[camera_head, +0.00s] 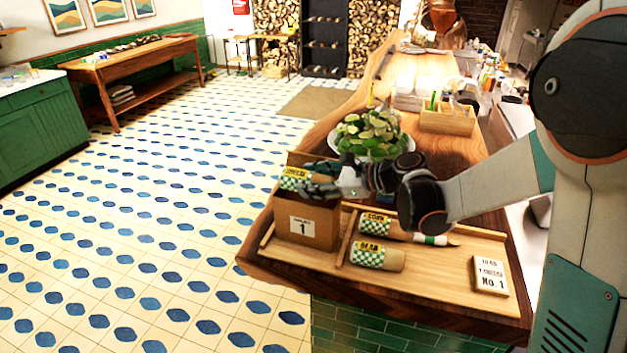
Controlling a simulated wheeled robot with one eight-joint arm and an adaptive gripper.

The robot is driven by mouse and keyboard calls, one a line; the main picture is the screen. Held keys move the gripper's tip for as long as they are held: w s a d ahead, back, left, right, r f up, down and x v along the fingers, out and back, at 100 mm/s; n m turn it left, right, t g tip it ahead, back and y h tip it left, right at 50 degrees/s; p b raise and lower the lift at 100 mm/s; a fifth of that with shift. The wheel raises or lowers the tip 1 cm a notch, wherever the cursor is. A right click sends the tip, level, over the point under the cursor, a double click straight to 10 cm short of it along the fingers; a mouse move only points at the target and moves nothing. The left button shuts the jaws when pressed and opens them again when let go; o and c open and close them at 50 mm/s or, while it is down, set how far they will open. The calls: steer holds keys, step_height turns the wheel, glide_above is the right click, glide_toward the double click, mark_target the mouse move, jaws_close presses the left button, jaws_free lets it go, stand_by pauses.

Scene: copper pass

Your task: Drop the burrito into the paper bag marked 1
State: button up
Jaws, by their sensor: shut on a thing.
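The brown paper bag (318,232) with a white label marked 1 stands upright and open at the left end of a wooden tray (440,285). My gripper (312,181) reaches in from the right at the bag's mouth. It is shut on a wrapped burrito (294,177) with a yellow label, apparently cheese, and a green checked band. The burrito is at the bag's opening, partly hidden by the fingers; how deep it sits I cannot tell. A burrito labelled corn (376,223) and one labelled bean (377,256) lie on the tray, right of the bag.
A small card (489,275) reading No. 1 is at the tray's right end. A wooden box (447,120) is farther back on the counter. The tiled floor left of the counter is clear.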

steer(key=o, duration=1.4)
steer(key=shift+c, duration=0.2)
steer(key=v, duration=1.2)
steer(key=s+f+n+h+b, duration=0.3)
steer(key=s+n, duration=0.2)
steer(key=s, duration=0.2)
steer(key=s+f+n+h+b, duration=0.25)
steer(key=s+n+h, duration=0.2)
steer(key=s, duration=0.25)
steer(key=s+d+f+n+h+b, duration=0.4)
steer(key=s+d+f+n, duration=0.2)
steer(key=s+d+n, duration=0.2)
steer(key=s+n, duration=0.2)
steer(key=shift+s+f+t, duration=0.3)
steer(key=shift+f, duration=0.1)
